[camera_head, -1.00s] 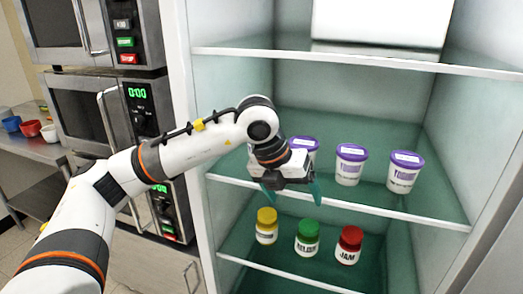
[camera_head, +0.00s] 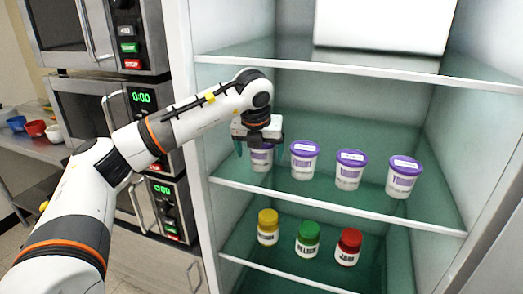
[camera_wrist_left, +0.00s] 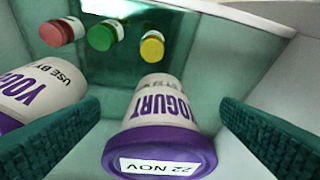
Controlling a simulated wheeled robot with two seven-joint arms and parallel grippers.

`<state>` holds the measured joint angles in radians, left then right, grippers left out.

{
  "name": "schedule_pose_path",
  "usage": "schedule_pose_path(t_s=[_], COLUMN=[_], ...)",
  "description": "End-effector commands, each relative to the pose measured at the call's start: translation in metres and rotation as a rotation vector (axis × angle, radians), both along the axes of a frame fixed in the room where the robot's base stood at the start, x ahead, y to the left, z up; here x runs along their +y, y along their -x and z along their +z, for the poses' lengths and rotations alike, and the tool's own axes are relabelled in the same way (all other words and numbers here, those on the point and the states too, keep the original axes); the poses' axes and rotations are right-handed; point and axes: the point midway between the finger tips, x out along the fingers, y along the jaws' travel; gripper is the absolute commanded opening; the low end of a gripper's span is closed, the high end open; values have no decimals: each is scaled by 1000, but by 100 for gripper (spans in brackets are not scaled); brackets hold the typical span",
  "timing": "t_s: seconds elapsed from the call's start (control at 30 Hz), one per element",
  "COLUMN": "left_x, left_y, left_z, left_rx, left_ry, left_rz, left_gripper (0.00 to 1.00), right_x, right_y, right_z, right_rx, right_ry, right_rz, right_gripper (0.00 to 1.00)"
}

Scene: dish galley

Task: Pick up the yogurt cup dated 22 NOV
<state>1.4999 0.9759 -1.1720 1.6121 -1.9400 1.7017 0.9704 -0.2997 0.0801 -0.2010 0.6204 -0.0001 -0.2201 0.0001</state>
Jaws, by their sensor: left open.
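The yogurt cup dated 22 NOV (camera_wrist_left: 160,115) is white with a purple lid, and its lid label reads 22 NOV in the left wrist view. In the head view it is the leftmost cup (camera_head: 262,161) on the middle shelf, upright and partly hidden by my gripper. My left gripper (camera_head: 260,152) is open, its two teal fingers on either side of this cup. In the left wrist view the fingers (camera_wrist_left: 160,108) show gaps to the cup. My right gripper is not in view.
Three similar purple-lidded cups stand to the right: one close by (camera_head: 304,161), then another (camera_head: 350,170), then a third (camera_head: 403,177). Yellow (camera_head: 268,228), green (camera_head: 308,240) and red-lidded (camera_head: 348,247) jars stand on the shelf below. The upper shelf edge (camera_head: 350,74) runs above.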

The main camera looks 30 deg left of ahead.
Motion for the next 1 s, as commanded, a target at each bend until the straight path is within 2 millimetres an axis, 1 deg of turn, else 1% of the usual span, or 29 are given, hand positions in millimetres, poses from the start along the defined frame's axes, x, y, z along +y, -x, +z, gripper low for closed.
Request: schedule_pose_path(t_s=[0.03,0.1,0.27,0.3,0.4,0.6,0.67,0.8,0.9,1.0], left_x=[3,7,15,16,17,16,16,16,16,16], left_y=[-8,-18,-34,-34,-36,-36,-36,-36,-36,-36], left_z=[3,3,1,-4,-9,-11,-11,-11,-11,-10], left_rx=[1,1,1,4,0,-1,-1,0,0,-1], left_ry=[0,1,1,-1,0,-1,-1,0,0,0], left_rz=[2,2,1,0,-1,-1,-1,-1,-1,0], left_gripper=[87,87,87,87,87,87,78,55,41,41], right_x=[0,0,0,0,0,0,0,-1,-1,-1], right_y=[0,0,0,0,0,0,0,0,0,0], right_z=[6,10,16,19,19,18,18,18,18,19], right_rx=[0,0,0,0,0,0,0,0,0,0], right_ry=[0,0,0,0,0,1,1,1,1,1], right_rz=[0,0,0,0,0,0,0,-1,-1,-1], right_gripper=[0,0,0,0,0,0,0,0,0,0])
